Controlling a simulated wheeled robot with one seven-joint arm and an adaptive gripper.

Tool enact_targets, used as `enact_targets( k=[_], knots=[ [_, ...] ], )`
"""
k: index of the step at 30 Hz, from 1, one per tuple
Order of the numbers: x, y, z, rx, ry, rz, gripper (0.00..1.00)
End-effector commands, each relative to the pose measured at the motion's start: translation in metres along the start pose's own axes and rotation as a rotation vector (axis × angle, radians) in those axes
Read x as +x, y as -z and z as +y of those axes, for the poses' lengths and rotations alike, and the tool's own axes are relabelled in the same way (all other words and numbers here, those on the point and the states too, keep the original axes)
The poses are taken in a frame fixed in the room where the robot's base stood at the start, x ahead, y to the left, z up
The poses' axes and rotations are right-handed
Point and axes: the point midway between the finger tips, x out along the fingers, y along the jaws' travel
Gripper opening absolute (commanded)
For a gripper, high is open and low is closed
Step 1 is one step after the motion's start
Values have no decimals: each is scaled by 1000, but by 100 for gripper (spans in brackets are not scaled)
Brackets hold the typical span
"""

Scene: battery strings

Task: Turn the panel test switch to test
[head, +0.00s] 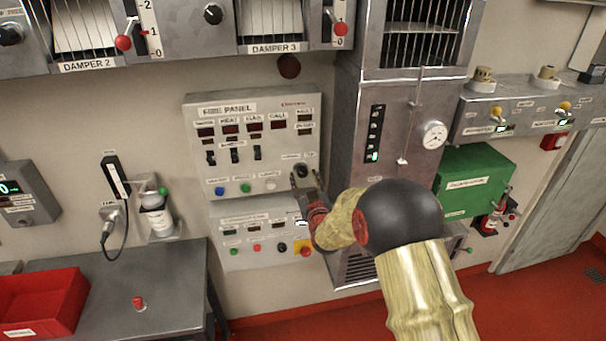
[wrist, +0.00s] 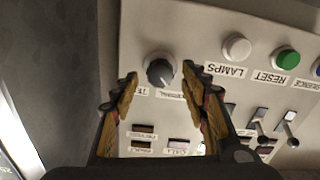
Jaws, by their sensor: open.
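The fire panel (head: 250,135) is a pale box on the wall with red displays, switches and buttons. Its test switch is a dark round knob (wrist: 160,72) at the panel's lower right, also visible in the head view (head: 302,171). Label strips beside the knob are partly hidden by my fingers; one starts "TE". I cannot tell which way the knob points. My gripper (wrist: 160,76) is open, with one fingertip on each side of the knob, apparently not closed on it. It also shows in the head view (head: 305,182), in front of the panel.
White, green and blue buttons (wrist: 236,46) sit beside the knob, and toggle switches (wrist: 290,118) are nearby. A second panel (head: 262,235) is below the fire panel. A grey cabinet (head: 385,130) stands close on the right. A workbench (head: 150,285) with a red bin is at lower left.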

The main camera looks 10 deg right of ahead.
Motion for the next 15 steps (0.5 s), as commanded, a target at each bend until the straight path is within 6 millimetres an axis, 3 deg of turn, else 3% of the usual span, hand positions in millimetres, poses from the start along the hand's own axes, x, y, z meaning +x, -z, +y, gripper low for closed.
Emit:
enact_targets(
  k=[6, 15],
  knots=[
    [23, 0, 0, 0, 0, -1, 45],
    [29, -1, 0, 0, 1, -2, 45]
  ],
)
